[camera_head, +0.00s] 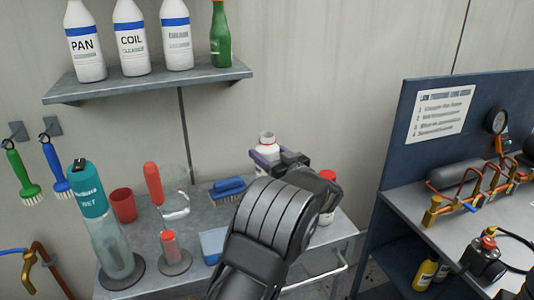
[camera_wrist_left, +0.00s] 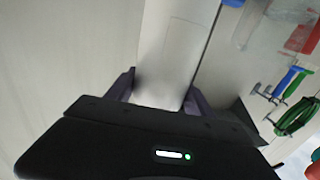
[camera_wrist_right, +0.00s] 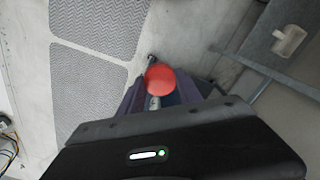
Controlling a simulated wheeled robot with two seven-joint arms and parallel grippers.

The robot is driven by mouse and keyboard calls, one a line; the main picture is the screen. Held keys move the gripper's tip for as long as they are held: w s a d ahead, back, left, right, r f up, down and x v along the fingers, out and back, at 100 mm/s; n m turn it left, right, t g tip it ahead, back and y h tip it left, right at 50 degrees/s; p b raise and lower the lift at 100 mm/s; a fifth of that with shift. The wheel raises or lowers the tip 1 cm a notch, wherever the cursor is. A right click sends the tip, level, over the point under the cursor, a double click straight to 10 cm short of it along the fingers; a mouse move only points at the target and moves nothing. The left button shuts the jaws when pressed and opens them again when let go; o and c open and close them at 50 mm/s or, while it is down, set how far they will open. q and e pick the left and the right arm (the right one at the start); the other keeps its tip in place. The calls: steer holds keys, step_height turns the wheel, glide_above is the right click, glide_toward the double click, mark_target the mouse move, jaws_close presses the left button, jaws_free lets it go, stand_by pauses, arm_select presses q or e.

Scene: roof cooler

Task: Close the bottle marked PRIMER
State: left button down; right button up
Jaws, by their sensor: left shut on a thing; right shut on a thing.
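A white bottle (camera_head: 267,145) with a bare, uncapped neck is in the middle of the head view, above the metal cart. My left gripper (camera_head: 281,163) is shut around it, and its arm hides the lower part. In the left wrist view the white bottle (camera_wrist_left: 172,60) is between the fingers. No PRIMER lettering is readable on it. My right gripper (camera_wrist_right: 163,98) is shut on a round red cap (camera_wrist_right: 160,78), seen in the right wrist view with floor beneath. I cannot make out the right gripper in the head view.
The cart (camera_head: 190,232) holds a teal-topped bottle (camera_head: 105,225), a red cup (camera_head: 123,205), a blue brush (camera_head: 228,187) and a red-topped white container (camera_head: 329,185) partly behind my arm. A shelf (camera_head: 150,82) holds several bottles. A blue bench (camera_head: 400,195) stands right.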

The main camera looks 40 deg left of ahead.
arm_select(q)
steer(key=c, duration=1)
jaws_free()
jaws_close()
